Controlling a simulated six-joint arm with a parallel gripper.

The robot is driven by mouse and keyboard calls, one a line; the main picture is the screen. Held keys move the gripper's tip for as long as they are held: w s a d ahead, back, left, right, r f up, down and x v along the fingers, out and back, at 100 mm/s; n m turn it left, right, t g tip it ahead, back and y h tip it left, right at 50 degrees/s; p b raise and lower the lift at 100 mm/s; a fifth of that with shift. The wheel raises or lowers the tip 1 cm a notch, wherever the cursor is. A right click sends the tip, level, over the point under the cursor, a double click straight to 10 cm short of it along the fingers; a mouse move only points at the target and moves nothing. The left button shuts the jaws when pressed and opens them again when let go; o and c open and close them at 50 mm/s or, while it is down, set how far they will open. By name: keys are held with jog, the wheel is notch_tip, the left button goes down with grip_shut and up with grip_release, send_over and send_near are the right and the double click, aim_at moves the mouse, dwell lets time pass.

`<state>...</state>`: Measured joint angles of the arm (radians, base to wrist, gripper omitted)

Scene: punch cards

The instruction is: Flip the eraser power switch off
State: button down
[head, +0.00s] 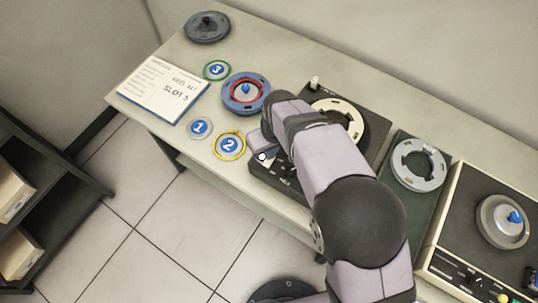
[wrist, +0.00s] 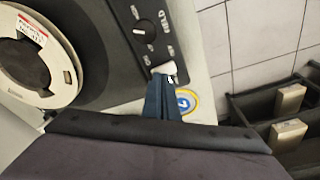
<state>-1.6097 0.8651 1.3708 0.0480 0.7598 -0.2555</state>
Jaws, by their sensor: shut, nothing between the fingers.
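A dark tape unit (head: 376,103) with a cream ring-shaped reel (head: 337,106) stands on the bench, partly hidden by my arm. It also fills the upper left of the wrist view (wrist: 95,20). A small white-tipped lever (wrist: 166,69) stands on its control strip, beside a black dial (wrist: 145,28). A white round tip (head: 262,157) shows by my gripper in the head view. My gripper (wrist: 163,82) is shut and empty, its fingertips right at the white lever; I cannot tell if they touch. Small labels near the lever are unreadable, and its on or off position is unclear.
Numbered discs 1 (head: 199,128), 2 (head: 229,146) and 3 (head: 217,70), a blue reel (head: 246,93) and a paper sheet (head: 164,88) lie left of the unit. A grey ring reel (head: 418,164) and a cream-edged machine (head: 470,215) stand right. Shelves (head: 40,190) stand apart at left.

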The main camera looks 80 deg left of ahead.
jog(key=shift+d+f+b, duration=0.1)
jog(key=shift+f+b, duration=0.25)
jog(key=shift+f, duration=0.25)
dwell(0.3)
jog(key=shift+r, duration=0.1)
notch_tip(320, 180, up, 7)
jog(key=p, duration=0.5)
dwell(0.4)
dwell(0.4)
